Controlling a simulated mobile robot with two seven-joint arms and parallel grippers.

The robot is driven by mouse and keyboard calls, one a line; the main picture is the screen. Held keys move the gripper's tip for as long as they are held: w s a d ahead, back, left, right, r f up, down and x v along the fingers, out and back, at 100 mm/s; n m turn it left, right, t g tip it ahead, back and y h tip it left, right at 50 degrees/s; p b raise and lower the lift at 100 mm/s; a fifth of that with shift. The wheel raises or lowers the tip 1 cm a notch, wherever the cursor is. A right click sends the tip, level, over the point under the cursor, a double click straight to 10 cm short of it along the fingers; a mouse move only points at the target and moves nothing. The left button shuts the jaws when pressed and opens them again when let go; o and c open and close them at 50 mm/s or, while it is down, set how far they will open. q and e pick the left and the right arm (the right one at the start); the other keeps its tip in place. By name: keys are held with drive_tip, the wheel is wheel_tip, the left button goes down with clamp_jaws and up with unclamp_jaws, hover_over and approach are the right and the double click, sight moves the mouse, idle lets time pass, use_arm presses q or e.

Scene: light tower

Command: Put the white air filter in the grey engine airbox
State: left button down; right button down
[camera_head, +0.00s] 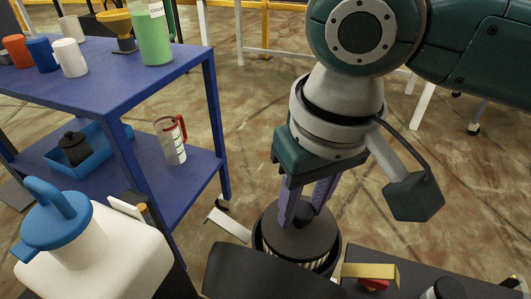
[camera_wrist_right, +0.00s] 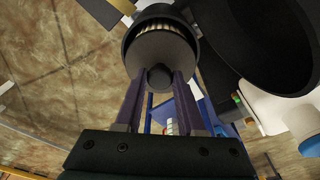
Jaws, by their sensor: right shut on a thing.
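The air filter has a dark round end cap with a knob and white pleats (camera_head: 303,264) below it. My right gripper (camera_head: 304,212) is shut on the filter's knob from above. In the right wrist view, the fingers (camera_wrist_right: 159,84) close around the knob below the cap (camera_wrist_right: 160,52). The dark grey round airbox (camera_head: 337,252) surrounds the filter's lower part. The cap stands above the airbox rim, with some pleats showing. I cannot tell whether the filter touches the airbox bottom. My left gripper is not in view.
A dark surface (camera_head: 245,275) lies beside the airbox, with a yellow and red item (camera_head: 372,272) at its right. A white jug with a blue cap (camera_head: 95,255) stands at front left. A blue shelf cart (camera_head: 110,85) holds cups, a funnel and a green bottle.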

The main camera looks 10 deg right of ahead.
sight(299, 229)
wheel_tip(299, 229, down, 5)
drive_tip(key=shift+f+b, duration=0.1)
drive_tip(key=shift+b, duration=0.85)
drive_tip(key=c, duration=0.5)
unclamp_jaws()
drive_tip(key=r+p, duration=0.1)
drive_tip(key=r, duration=0.3)
drive_tip(key=s+r+p, duration=0.1)
drive_tip(key=r+p, duration=0.1)
drive_tip(key=r, duration=0.2)
drive_tip(key=r+p, duration=0.2)
drive_tip(key=r, duration=0.2)
drive_tip(key=shift+s+d, duration=0.15)
drive_tip(key=shift+s, duration=0.25)
